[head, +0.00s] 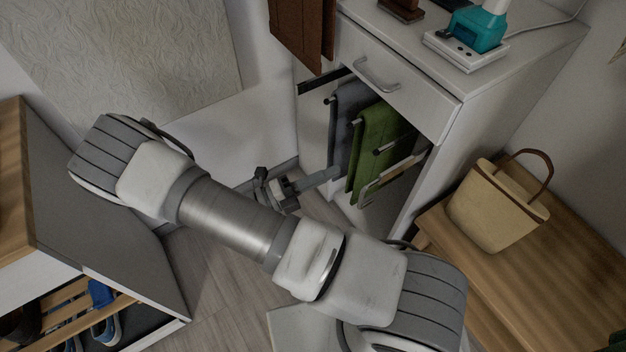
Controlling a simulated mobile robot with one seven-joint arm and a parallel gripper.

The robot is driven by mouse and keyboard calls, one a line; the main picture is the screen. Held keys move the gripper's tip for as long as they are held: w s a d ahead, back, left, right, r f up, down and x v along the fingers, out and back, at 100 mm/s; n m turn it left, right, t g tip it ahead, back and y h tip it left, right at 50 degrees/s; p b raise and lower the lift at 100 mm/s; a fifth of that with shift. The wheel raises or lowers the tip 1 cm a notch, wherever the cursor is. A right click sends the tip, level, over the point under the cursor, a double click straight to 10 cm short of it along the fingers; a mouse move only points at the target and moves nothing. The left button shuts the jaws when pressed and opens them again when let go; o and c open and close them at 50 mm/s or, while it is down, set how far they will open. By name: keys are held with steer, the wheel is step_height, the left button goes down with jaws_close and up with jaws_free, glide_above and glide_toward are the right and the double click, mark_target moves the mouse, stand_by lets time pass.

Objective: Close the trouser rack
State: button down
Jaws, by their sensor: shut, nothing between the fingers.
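The trouser rack (395,179) is in the white cabinet's opening below a drawer and appears partly pulled out. Its dark rail ends and a pale curved front bar show. Green trousers (372,140) and grey trousers (346,112) hang from it. My gripper (330,176) is low, left of the rack, its narrow grey end pointing right towards the hanging trousers. It looks shut and empty. I cannot tell whether it touches the trousers.
The drawer (392,82) above the rack has a curved handle. A wooden bench (480,270) with a beige bag (495,205) stands right of the cabinet. A shoe cabinet (100,240) stands at left.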

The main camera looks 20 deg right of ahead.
mark_target(410, 132)
steer(key=s+b+x, duration=0.1)
steer(key=x, duration=0.6)
steer(key=shift+w+d, duration=0.35)
steer(key=shift+w, duration=0.2)
steer(key=shift+r, duration=0.1)
steer(key=w+d+p, duration=0.1)
steer(key=d, duration=0.3)
steer(key=w+d+p, duration=0.2)
steer(key=d, duration=0.3)
steer(key=w+d+p, duration=0.1)
steer(key=d, duration=0.3)
steer(key=shift+w+d+p, duration=0.2)
steer(key=shift+d+p, duration=0.15)
steer(key=shift+w+d+r, duration=0.1)
steer(key=shift+w+d, duration=0.05)
steer(key=shift+d, duration=0.15)
steer(key=shift+a, duration=0.1)
